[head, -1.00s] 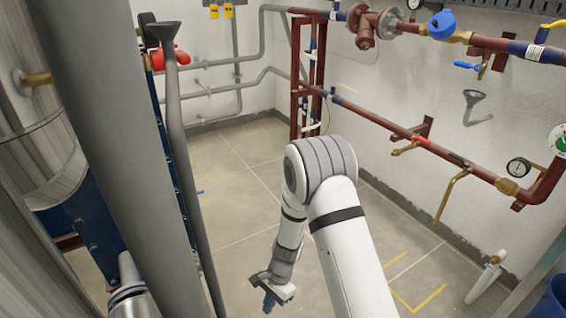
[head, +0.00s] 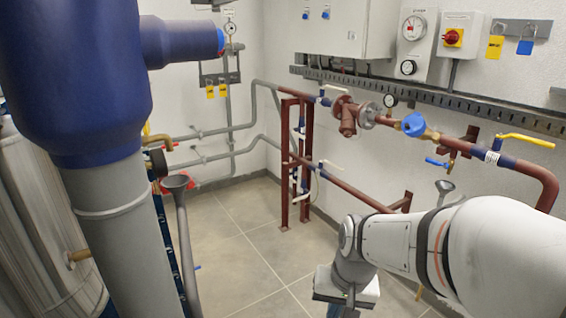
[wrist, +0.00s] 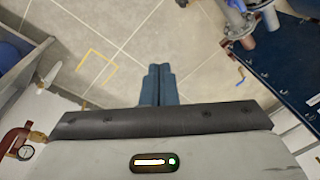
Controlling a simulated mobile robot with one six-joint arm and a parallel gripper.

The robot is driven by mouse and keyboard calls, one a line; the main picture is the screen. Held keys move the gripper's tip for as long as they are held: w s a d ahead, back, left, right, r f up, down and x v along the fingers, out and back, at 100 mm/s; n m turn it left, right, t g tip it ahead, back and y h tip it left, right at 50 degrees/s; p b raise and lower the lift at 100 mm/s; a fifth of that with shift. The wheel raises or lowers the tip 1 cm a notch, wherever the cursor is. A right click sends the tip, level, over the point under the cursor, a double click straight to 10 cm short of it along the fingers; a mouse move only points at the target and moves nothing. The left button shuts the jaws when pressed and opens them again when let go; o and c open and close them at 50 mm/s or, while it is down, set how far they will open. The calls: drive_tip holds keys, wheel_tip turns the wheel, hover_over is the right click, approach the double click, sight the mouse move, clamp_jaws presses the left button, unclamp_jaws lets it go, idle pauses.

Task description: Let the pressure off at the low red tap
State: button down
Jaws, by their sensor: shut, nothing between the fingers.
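My gripper (wrist: 158,85) shows in the wrist view with its two blue fingers pressed together, empty, above the tiled floor. In the head view my gripper (head: 342,308) is at the bottom edge, its fingers mostly cut off. A red part (head: 194,184) shows behind the grey funnel (head: 177,183) at left; I cannot tell if it is the low red tap. The low dark-red pipe (head: 345,188) runs along the right wall and disappears behind my arm. Any tap on its hidden stretch is out of sight.
A large grey pipe with a blue top (head: 115,220) stands close at left. The upper pipe carries a blue handwheel (head: 413,124) and yellow lever (head: 525,140). The middle floor (head: 245,260) is clear.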

drive_tip(key=s+d+r+p, duration=0.2)
drive_tip(key=s+r, duration=0.1)
drive_tip(key=r, duration=0.2)
drive_tip(key=s+d+r+n+t+h+p, duration=0.1)
drive_tip(key=s+d+r+p, duration=0.2)
drive_tip(key=r, duration=0.3)
drive_tip(key=shift+s+n, duration=0.25)
drive_tip(key=shift+n, duration=0.05)
drive_tip(key=shift+s+a+f, duration=0.1)
